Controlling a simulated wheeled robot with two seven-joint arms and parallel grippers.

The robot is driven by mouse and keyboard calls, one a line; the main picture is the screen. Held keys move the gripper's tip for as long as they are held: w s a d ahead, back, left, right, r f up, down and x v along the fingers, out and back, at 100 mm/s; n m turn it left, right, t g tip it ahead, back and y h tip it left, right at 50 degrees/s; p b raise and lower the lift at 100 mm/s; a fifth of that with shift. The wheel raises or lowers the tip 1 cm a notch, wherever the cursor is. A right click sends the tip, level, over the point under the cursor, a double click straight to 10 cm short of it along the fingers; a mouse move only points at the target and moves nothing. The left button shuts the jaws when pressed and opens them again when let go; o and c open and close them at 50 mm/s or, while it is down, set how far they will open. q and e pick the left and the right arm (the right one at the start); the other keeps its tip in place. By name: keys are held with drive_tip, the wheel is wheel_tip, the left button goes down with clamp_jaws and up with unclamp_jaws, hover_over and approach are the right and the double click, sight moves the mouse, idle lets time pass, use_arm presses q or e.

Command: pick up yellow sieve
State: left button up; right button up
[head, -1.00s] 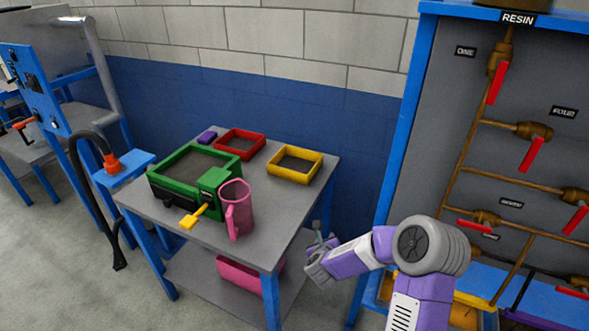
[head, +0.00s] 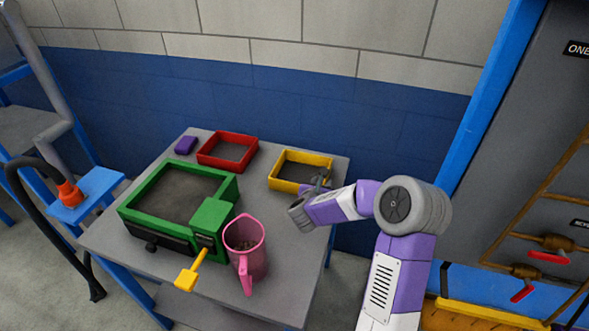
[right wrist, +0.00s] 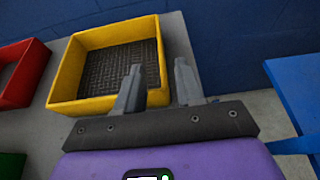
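The yellow sieve (head: 287,183) is a square yellow frame with a dark mesh floor. It lies at the back right of the grey table. It also shows in the right wrist view (right wrist: 93,107), up and left of the fingers. My right gripper (right wrist: 158,82) is open and empty, with its two fingers apart. In the head view my right gripper (head: 324,180) is at the sieve's right side. My left gripper is not in view.
A red sieve (head: 205,161) and a purple block (head: 186,145) lie left of the yellow one. A green machine (head: 133,210) with a yellow handle (head: 187,280) and a pink jug (head: 256,262) stand nearer. The grey table (head: 290,285) has clear room at front right.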

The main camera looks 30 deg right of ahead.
sight(325, 181)
drive_tip(key=shift+w+d+f, duration=0.15)
drive_tip(key=shift+d+f, duration=0.15)
drive_tip(key=shift+d, duration=0.1)
drive_tip(key=b+x, duration=0.1)
drive_tip(key=x, duration=0.4)
drive_tip(key=shift+a+f, duration=0.1)
drive_tip(key=shift+f, duration=0.1)
drive_tip(key=shift+w, duration=0.1)
clamp_jaws()
